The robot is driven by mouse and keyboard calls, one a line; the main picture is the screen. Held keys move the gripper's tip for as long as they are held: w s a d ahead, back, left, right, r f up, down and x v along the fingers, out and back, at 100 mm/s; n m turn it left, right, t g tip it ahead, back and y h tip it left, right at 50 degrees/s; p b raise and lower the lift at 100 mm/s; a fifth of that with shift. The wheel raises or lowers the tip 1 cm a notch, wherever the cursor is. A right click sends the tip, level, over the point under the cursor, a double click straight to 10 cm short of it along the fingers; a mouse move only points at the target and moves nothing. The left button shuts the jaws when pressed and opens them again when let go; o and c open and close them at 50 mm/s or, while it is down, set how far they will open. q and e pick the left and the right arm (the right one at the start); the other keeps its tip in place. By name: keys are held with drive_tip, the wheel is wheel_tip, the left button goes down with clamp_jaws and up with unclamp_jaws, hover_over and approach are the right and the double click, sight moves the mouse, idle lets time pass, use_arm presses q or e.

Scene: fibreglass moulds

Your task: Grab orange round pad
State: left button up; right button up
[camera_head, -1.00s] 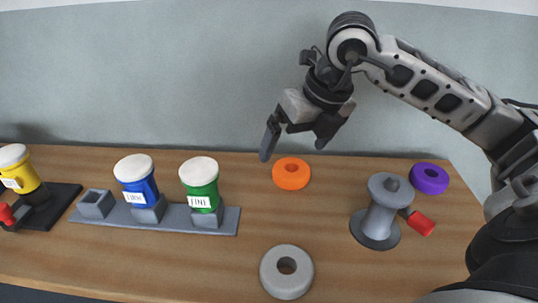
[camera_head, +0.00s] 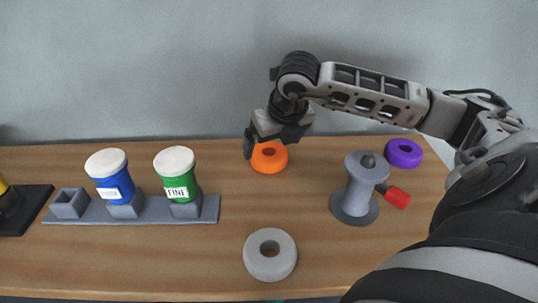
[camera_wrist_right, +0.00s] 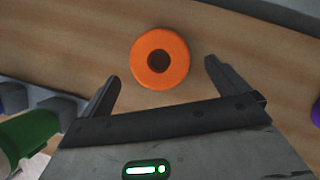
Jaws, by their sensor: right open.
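The orange round pad (camera_head: 269,157) is a ring with a dark centre hole, lying flat on the wooden table near its back edge. My right gripper (camera_head: 266,148) is above and at the back of the pad in the head view, covering part of its rim. In the right wrist view the whole pad (camera_wrist_right: 160,57) shows ahead of the fingertips, roughly between their lines. The right gripper (camera_wrist_right: 160,85) is open, its two fingers spread wide with nothing between them. My left gripper is in neither view.
A grey rack (camera_head: 152,212) holds a blue jar (camera_head: 116,187) and a green jar (camera_head: 178,181) left of the pad. A grey ring (camera_head: 270,265) lies in front. A grey spool stand (camera_head: 355,190), a red-ended tool (camera_head: 397,197) and a purple ring (camera_head: 404,153) are on the right.

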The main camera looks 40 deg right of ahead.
sight(271, 149)
drive_tip(key=x, duration=0.3)
drive_tip(key=shift+w+f, duration=0.1)
drive_tip(key=shift+f, duration=0.15)
drive_tip(key=shift+c, duration=0.2)
drive_tip(key=c, duration=1)
drive_tip(key=shift+r, duration=0.15)
